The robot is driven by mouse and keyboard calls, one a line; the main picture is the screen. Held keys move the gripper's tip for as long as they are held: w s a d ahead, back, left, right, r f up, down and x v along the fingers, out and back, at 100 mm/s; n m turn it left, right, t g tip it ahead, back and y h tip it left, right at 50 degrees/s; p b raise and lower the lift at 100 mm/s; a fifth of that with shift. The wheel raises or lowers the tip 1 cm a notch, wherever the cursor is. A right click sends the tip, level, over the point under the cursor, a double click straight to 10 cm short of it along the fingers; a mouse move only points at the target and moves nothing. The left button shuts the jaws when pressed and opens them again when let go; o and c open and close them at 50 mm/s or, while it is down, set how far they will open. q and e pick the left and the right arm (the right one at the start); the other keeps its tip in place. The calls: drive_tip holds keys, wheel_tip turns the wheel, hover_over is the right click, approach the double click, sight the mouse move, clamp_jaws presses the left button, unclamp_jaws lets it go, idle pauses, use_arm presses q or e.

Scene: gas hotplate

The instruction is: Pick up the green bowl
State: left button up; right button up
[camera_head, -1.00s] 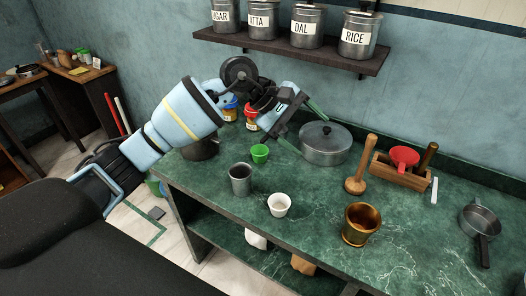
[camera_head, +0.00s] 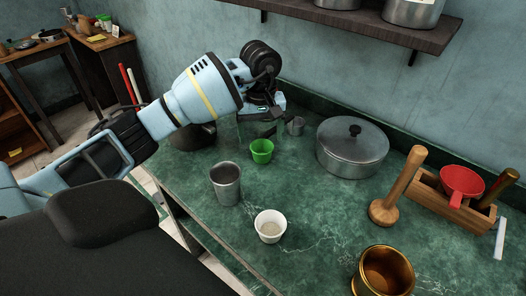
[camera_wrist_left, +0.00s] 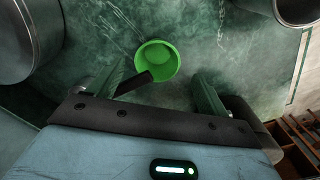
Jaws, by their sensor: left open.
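The small green bowl (camera_head: 262,152) stands upright on the green marble counter, behind the steel tumbler. In the left wrist view the bowl (camera_wrist_left: 160,57) lies ahead of my fingers, across the gap between them. My left gripper (camera_head: 264,122) is just behind and above the bowl in the head view, pointing down; its fingers are partly hard to make out there. In the left wrist view the left gripper (camera_wrist_left: 165,85) is open, with a finger on either side and nothing held. A dark bar overlaps the bowl's near rim there. My right gripper is out of view.
A lidded steel pot (camera_head: 352,150) stands right of the bowl. A steel tumbler (camera_head: 226,184) and a white cup (camera_head: 270,227) stand in front. A wooden pestle (camera_head: 398,190), a brass mortar (camera_head: 384,272) and a wooden box (camera_head: 452,202) are farther right. A shelf (camera_head: 400,30) hangs above.

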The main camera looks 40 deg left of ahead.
sight(262, 146)
use_arm(q)
drive_tip(key=shift+w+f, duration=0.2)
drive_tip(key=shift+f, duration=2.95)
drive_tip(key=c, duration=1)
